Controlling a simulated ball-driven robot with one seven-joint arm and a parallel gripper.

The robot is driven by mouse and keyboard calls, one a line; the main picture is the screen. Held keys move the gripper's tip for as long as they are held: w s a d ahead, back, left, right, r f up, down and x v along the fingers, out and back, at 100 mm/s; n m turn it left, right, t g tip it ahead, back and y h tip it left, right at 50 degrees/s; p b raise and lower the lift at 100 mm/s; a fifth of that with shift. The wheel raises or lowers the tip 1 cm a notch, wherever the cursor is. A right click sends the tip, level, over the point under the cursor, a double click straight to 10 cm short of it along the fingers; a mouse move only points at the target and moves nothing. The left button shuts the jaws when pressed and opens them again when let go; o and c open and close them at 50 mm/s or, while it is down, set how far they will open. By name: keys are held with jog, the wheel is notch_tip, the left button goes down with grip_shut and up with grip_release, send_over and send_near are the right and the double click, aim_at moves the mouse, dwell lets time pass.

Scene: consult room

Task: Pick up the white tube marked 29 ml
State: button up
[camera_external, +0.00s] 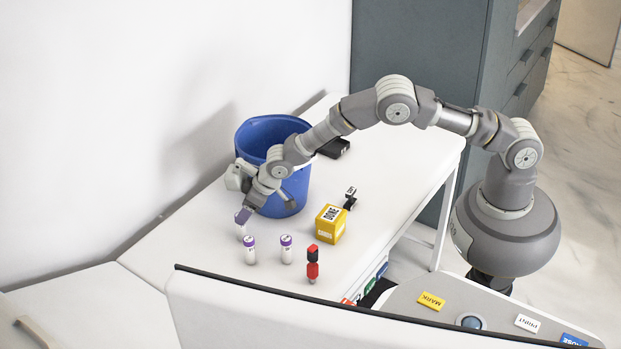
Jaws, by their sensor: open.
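Several white tubes with purple bands stand upright on the white table (205,262). One tube (249,252) stands in front of my gripper and another tube (286,250) to its right. A third tube (241,231) is directly below my gripper, its top partly hidden by the fingers. The markings are too small to read, so I cannot tell which tube is marked 29 ml. My gripper (243,213) is open and points down at the third tube's top. I cannot tell whether the fingers are around it or just above it.
A blue bucket (262,135) stands close behind my gripper. A yellow box (330,225), a red and black bottle (312,266), a small black and white item (350,197) and a black object (335,148) are on the table. The wall is close at left.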

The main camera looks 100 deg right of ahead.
jog(key=b+x, duration=0.1)
jog(key=x, duration=0.1)
jog(key=b+x, duration=0.1)
jog(key=x, duration=0.2)
jog(key=b+x, duration=0.2)
jog(key=shift+s+d+f, duration=0.1)
jog(key=shift+s+f, duration=0.15)
jog(key=shift+f, duration=0.25)
jog(key=shift+r, duration=0.1)
jog(key=c, duration=1)
